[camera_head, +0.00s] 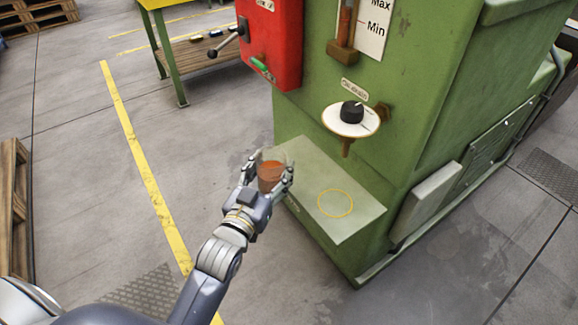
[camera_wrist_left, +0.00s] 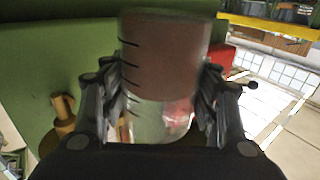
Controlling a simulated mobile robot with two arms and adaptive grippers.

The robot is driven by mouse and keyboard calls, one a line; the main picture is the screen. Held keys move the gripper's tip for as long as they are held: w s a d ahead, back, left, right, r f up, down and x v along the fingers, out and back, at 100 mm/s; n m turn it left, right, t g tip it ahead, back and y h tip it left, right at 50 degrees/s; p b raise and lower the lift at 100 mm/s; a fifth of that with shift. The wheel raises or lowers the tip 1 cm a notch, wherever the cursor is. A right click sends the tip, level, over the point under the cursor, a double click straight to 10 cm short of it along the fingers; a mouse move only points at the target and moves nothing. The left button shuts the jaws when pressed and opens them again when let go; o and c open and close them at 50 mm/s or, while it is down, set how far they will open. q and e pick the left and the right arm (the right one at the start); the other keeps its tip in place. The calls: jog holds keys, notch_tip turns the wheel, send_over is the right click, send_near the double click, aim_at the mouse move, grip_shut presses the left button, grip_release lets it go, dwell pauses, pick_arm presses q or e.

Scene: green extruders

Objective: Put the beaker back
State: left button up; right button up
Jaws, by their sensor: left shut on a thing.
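A clear beaker (camera_head: 271,171) with reddish-brown contents is between the fingers of my left gripper (camera_head: 268,178). In the left wrist view the beaker (camera_wrist_left: 163,75) fills the middle, with dark graduation marks on its side. The left gripper (camera_wrist_left: 160,105) is shut on it, one finger on each side. In the head view the beaker is at the left edge of the green machine's ledge (camera_head: 310,175). I cannot tell its height over the ledge. A yellow circle (camera_head: 335,202) is marked on the ledge to the right of the beaker and is empty. My right gripper is not in view.
Above the ledge, the green extruder (camera_head: 440,110) carries a dial with a black knob (camera_head: 352,112) and a brass spout (camera_head: 346,147). A red box (camera_head: 272,45) with a lever juts out at upper left. A pallet (camera_head: 15,205) lies at far left.

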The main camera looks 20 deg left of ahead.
pick_arm(q)
jog(key=shift+w+a+y, duration=0.15)
jog(key=shift+a+y, duration=0.15)
jog(key=shift+a, duration=0.05)
jog(key=w+f+b, duration=0.1)
jog(key=w, duration=0.4)
jog(key=w+f+b, duration=0.1)
jog(key=w+f, duration=0.1)
jog(key=w, duration=0.3)
jog(key=w+f+b, duration=0.1)
jog(key=w+b, duration=0.1)
jog(key=w, duration=0.3)
jog(key=shift+w+d+f, duration=0.15)
jog(key=shift+w+f, duration=0.1)
jog(key=shift+w, duration=0.1)
jog(key=shift+f, duration=0.2)
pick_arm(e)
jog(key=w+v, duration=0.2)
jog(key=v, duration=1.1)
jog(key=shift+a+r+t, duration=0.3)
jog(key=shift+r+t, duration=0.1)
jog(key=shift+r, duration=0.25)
